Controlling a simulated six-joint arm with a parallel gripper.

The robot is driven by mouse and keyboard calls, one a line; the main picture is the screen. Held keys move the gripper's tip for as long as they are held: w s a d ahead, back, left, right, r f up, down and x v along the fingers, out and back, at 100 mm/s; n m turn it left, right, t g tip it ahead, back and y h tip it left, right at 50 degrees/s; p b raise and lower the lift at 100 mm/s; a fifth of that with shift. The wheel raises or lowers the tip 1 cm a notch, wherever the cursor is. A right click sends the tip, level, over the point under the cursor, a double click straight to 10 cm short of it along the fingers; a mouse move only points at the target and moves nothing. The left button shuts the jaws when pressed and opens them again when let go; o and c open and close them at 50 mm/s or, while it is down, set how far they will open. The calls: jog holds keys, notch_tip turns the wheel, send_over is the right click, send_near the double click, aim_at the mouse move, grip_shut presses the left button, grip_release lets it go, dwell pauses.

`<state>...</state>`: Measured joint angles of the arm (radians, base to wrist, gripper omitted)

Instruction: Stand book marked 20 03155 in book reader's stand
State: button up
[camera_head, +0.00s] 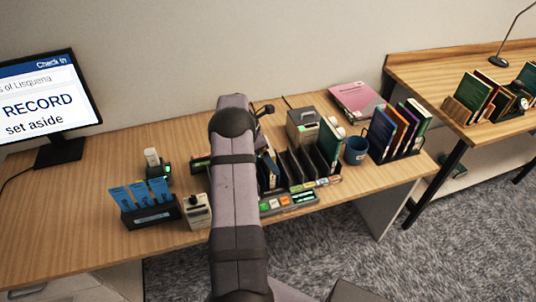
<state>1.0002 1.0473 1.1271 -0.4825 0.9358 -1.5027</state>
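No spine number is readable, so I cannot tell which book is 20 03155. Candidate books stand in a black slotted rack (292,168): a green book (328,142) at its right end and blue ones (268,170) at its left, partly behind my arm. A row of blue, orange, purple and green books (400,130) stands right of the mug. A dark device with a green light (198,163) is partly hidden by my arm; I cannot tell whether it is the reader's stand. My arm rises through the middle of the view; its gripper fingers cannot be made out.
A monitor (45,98) reads "Check in", "RECORD", "set aside". Left on the desk are a holder with blue cards (150,215) and a small beige device (197,211). The desk's left front is clear.

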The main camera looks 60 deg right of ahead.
jog(key=b+v, duration=0.2)
jog(key=v, duration=0.5)
jog(key=shift+r, duration=0.2)
dwell(0.7)
